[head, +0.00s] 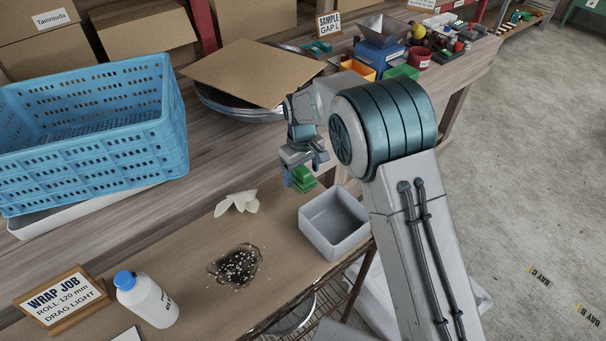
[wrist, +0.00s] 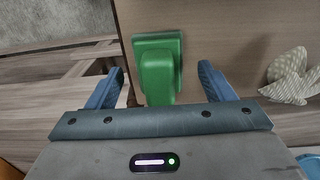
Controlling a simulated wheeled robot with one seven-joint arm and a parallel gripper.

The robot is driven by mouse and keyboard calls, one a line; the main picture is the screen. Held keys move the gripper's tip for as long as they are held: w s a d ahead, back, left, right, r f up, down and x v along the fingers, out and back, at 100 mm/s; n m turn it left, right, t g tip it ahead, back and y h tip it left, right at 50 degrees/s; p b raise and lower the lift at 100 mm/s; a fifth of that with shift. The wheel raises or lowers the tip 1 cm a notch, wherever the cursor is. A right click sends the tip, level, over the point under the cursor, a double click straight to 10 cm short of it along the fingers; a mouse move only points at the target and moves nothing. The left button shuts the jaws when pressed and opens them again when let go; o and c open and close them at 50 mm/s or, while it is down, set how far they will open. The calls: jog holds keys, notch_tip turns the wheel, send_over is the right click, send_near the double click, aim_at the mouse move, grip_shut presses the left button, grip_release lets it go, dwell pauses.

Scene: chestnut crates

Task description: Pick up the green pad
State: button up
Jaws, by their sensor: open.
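The green pad (head: 302,177) stands on the wooden worktop, just below my gripper in the head view. In the wrist view the green pad (wrist: 160,70) is a blocky shape with a raised, rounded middle part. My gripper (wrist: 163,82) is open, with one blue finger on each side of the pad and a gap to each. In the head view my gripper (head: 302,174) points down over the pad, and part of the pad is hidden by a finger. I cannot tell the exact height between the fingertips and the pad.
A grey open box (head: 335,222) stands close by at the front edge. A crumpled pale cloth (head: 238,203) lies to the left, also in the wrist view (wrist: 290,78). A dark spill (head: 236,266), a white bottle (head: 147,300) and a blue crate (head: 90,150) are further off.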

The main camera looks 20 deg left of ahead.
jog(key=shift+f, duration=0.9)
jog(key=c, duration=1)
jog(key=shift+c, duration=0.2)
jog(key=shift+r, duration=0.1)
jog(key=shift+r, duration=0.6)
notch_tip(320, 180, up, 3)
jog(key=shift+d+b, duration=0.1)
jog(key=shift+b, duration=0.7)
jog(key=s+d+r+b, duration=0.2)
jog(key=s+d+r, duration=0.2)
jog(key=d, duration=0.6)
notch_tip(320, 180, up, 3)
jog(key=shift+d+f+b, duration=0.15)
jog(key=shift+d+b, duration=0.2)
jog(key=shift+b, duration=0.05)
jog(key=shift+o, duration=0.4)
